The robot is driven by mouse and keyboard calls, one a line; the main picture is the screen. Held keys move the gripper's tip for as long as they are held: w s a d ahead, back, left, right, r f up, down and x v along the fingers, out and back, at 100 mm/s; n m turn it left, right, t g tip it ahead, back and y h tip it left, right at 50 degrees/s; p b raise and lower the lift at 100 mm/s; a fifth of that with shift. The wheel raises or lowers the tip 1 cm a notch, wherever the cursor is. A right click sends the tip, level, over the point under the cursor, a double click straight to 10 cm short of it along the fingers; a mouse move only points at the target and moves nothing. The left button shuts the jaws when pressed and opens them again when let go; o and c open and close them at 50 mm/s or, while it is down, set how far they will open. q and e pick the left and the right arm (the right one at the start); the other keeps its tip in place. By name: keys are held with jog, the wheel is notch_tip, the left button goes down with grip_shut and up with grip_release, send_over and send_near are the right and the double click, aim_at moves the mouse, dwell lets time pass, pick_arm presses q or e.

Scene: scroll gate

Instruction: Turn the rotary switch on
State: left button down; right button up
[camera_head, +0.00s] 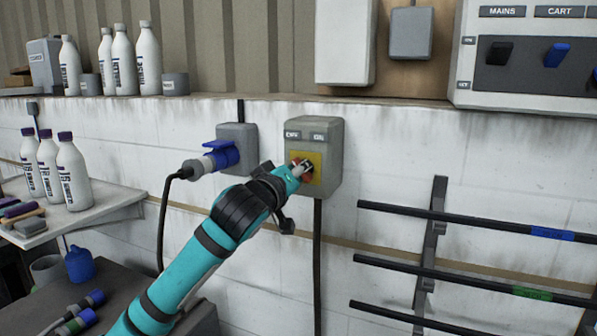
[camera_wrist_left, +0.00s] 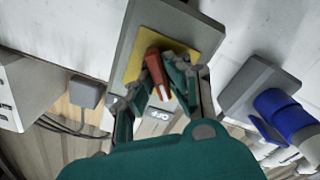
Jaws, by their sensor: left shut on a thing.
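The rotary switch is a grey-green wall box (camera_head: 318,132) with a yellow plate (camera_head: 316,160) and a red handle (camera_head: 306,176). In the left wrist view the red handle (camera_wrist_left: 154,65) stands out from the yellow plate (camera_wrist_left: 178,52). My left gripper (camera_head: 300,168) reaches the handle from the lower left. In the left wrist view its fingers (camera_wrist_left: 162,85) are shut on the red handle, one on each side. The handle's tip shows between the fingers, pale at its end. My right gripper is in neither view.
A blue plug (camera_head: 222,154) sits in a grey socket box (camera_head: 238,145) just left of the switch. Black rails (camera_head: 470,219) on a bracket are at the right. A control panel (camera_head: 520,70) is above right. White bottles (camera_head: 72,175) stand on the left shelf.

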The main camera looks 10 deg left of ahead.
pick_arm(q)
jog(key=shift+m, duration=0.3)
jog(key=shift+d+m+p, duration=0.15)
jog(key=shift+m+p, duration=3.7)
jog(key=shift+m, duration=3.85)
jog(key=c, duration=1.3)
grip_release()
jog(key=shift+c, duration=0.2)
